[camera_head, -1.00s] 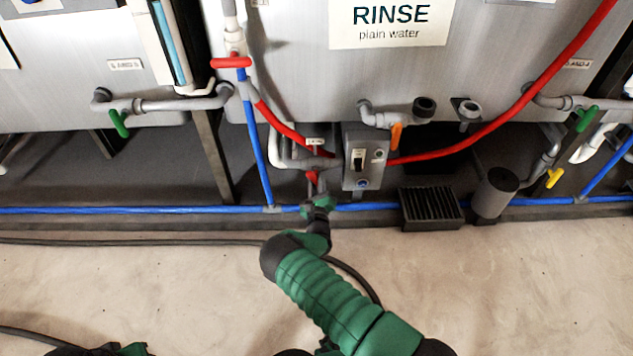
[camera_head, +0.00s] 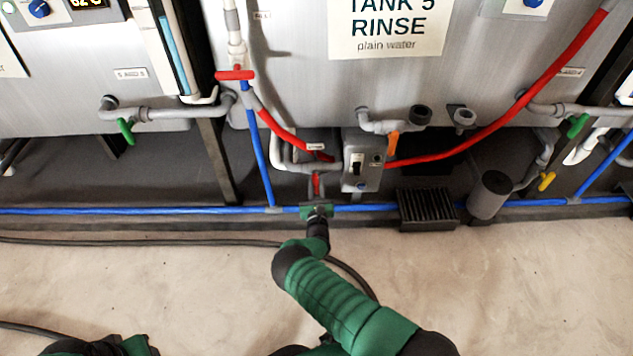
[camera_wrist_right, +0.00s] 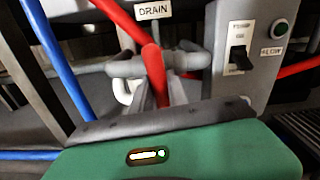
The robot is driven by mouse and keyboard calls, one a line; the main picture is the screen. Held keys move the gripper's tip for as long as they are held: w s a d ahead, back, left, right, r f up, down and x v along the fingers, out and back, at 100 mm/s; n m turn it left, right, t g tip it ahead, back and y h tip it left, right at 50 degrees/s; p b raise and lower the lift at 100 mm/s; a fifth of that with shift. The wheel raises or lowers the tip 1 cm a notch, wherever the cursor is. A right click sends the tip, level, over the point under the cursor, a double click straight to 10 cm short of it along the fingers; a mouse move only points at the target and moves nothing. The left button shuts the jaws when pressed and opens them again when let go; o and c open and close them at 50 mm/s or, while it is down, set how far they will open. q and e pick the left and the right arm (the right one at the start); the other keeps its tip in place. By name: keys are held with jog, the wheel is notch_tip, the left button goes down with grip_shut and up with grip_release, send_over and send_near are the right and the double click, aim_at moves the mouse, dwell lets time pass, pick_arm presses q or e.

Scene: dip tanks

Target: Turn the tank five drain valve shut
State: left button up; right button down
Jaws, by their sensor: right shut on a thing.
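Tank five (camera_head: 290,75) carries the sign "TANK 5 RINSE plain water" (camera_head: 388,28). Its drain valve has a red lever handle (camera_head: 316,184) below the tank, left of the grey switch box. In the right wrist view the red handle (camera_wrist_right: 154,72) points toward the camera under a "DRAIN" label (camera_wrist_right: 154,10). My right gripper (camera_head: 317,204) reaches it from the front, near floor level. In the wrist view its grey fingers (camera_wrist_right: 158,94) are shut on the handle, one on each side. My left gripper is not in view.
The grey switch box (camera_head: 362,160) stands just right of the handle. A blue pipe (camera_head: 130,211) runs low behind the gripper. A red hose (camera_head: 470,142) and a red-handled valve (camera_head: 235,75) are nearby. A black grate (camera_head: 427,209) sits to the right. The front floor is mostly clear.

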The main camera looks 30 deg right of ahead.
jog(key=shift+a+m+p, duration=0.1)
jog(key=shift+m+p, duration=0.25)
jog(key=shift+m, duration=0.25)
jog(key=shift+f, duration=0.1)
jog(key=c, duration=1.3)
grip_release()
